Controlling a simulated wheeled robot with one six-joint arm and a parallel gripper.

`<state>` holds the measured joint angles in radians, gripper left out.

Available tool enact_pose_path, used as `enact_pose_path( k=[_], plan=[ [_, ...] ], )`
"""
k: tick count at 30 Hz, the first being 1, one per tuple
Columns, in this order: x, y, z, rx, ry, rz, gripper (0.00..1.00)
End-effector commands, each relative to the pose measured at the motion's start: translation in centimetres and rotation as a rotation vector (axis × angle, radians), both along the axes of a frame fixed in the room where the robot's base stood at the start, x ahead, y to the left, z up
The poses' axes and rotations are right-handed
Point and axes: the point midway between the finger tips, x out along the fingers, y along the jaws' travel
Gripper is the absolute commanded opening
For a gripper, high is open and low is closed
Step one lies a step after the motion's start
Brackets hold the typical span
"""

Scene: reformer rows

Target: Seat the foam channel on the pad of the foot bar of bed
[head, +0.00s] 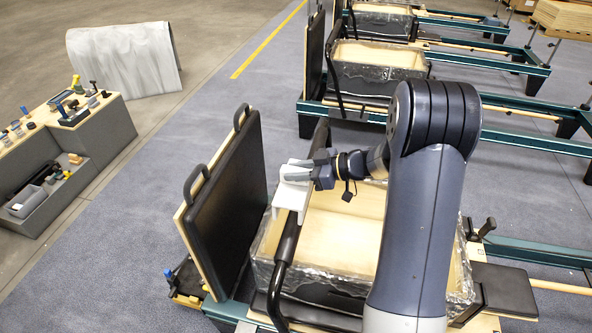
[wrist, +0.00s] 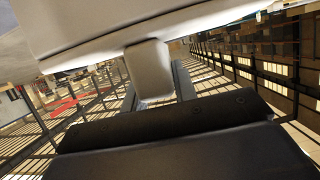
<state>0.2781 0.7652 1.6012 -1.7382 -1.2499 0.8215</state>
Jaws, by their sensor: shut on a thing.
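The foam channel (head: 287,197) is a pale white piece. In the head view it is at the black foot bar (head: 287,245) of the nearest bed, overlapping the bar's upper length. I cannot tell whether it rests on the bar's pad or hangs just above it. My gripper (head: 308,172) comes in from the right and is shut on the channel. The pad under the channel is hidden.
A black padded board (head: 228,205) stands upright left of the foot bar. A wooden box with foil-wrapped sides (head: 345,235) lies right of it. More beds (head: 380,75) stand behind. A tool bench (head: 65,150) and a draped grey sheet (head: 125,60) are at left. Blue floor between is clear.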

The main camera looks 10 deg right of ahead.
Motion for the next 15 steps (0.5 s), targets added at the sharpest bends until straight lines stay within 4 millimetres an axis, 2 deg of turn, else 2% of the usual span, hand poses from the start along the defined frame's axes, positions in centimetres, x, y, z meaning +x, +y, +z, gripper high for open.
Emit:
enact_pose_path(
  k=[4, 15],
  plan=[
    [-0.1, -0.3, 0.3, -0.002, 0.0, -0.001, 0.0],
    [-0.1, -0.3, -3.6, -0.003, 0.001, 0.001, 0.0]
  ],
)
